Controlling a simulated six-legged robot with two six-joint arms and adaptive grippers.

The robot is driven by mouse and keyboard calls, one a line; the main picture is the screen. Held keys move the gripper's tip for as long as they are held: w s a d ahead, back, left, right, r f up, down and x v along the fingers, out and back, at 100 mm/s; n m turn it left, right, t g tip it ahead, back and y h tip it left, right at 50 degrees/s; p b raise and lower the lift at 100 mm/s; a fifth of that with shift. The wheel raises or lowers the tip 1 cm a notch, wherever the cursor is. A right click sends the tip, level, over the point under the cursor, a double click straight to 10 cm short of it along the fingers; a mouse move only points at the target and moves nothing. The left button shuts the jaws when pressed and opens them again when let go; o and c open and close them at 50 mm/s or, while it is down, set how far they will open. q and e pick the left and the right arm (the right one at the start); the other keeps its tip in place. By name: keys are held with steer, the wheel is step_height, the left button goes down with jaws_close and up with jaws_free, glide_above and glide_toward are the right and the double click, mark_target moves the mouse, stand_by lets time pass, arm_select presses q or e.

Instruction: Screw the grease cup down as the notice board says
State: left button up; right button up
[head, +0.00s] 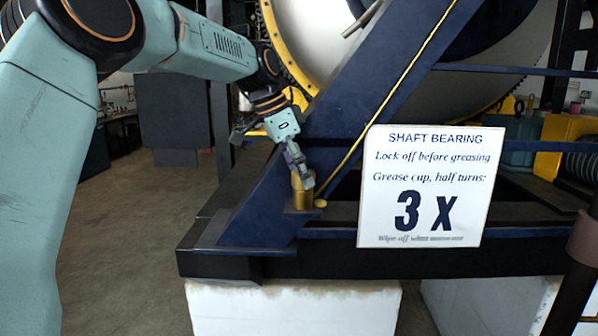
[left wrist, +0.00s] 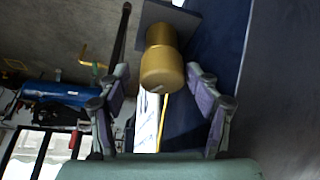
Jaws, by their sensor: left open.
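The brass grease cup (head: 303,196) stands on a small bracket on the blue slanted frame. In the left wrist view the cup (left wrist: 162,66) shows its rounded end towards the camera, with a pale mark on it. My left gripper (head: 300,170) is at the cup's top in the head view. In the wrist view its two fingers are spread, one on each side of the cup, with gaps visible; I cannot tell any contact. The white notice board (head: 420,185) reads "SHAFT BEARING", "Lock off before greasing", "Grease cup, half turns: 3 X"; its smallest bottom line is partly unreadable. My right gripper is not in view.
The blue slanted beam (head: 340,110) with a thin yellow line rises close beside the cup. Behind it is a large white drum (head: 320,40) with a yellow rim. A dark base rail (head: 330,262) rests on white blocks. Open floor (head: 130,230) lies to the left.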

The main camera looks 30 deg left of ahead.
arm_select(q)
steer(key=shift+a+r, duration=0.15)
steer(key=shift+r, duration=0.4)
steer(key=v, duration=0.6)
steer(key=shift+s+r, duration=0.3)
